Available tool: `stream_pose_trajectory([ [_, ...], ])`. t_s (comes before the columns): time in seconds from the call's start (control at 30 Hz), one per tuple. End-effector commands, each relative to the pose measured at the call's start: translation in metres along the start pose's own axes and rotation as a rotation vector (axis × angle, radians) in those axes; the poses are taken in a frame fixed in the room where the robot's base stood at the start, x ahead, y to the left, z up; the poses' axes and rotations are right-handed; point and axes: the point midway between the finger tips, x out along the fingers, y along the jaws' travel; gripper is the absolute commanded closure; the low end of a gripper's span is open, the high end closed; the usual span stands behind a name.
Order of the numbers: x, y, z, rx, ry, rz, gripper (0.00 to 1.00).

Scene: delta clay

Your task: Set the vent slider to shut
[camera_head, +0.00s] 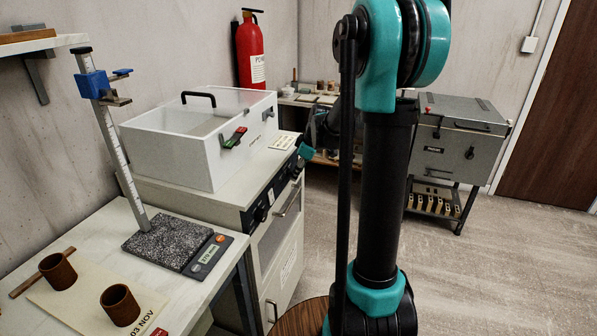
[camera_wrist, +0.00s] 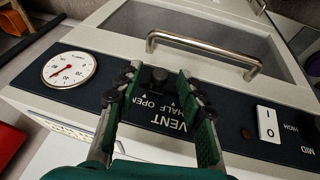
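The vent slider's dark knob (camera_wrist: 159,77) shows in the wrist view on a black control panel, above the upside-down word VENT and the marks HALF and OPEN. The knob appears near the HALF and OPEN marks; its exact setting is hard to tell. A SHUT mark is not visible. My gripper (camera_wrist: 156,88) is open, with one finger on each side of the knob. Contact with the knob cannot be made out. In the head view, part of my gripper's teal end (camera_head: 306,150) shows near the white cabinet's panel, mostly hidden by my arm.
Close by are a round dial gauge (camera_wrist: 69,70), a metal bar handle (camera_wrist: 204,49) and a white rocker switch (camera_wrist: 267,124). A clear-lidded white box (camera_head: 170,150) stands on the cabinet. A scale (camera_head: 178,243) and brown clay cups sit on the left table.

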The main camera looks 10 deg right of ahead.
Motion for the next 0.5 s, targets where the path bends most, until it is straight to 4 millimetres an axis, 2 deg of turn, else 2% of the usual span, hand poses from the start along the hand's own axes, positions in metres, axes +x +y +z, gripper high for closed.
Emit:
stream_pose_trajectory([
  [0.23,0.0006,-0.0002,0.0,0.0,0.0,0.0,0.61],
  [0.5,0.0004,-0.0002,0.0,0.0,0.0,0.0,0.95],
])
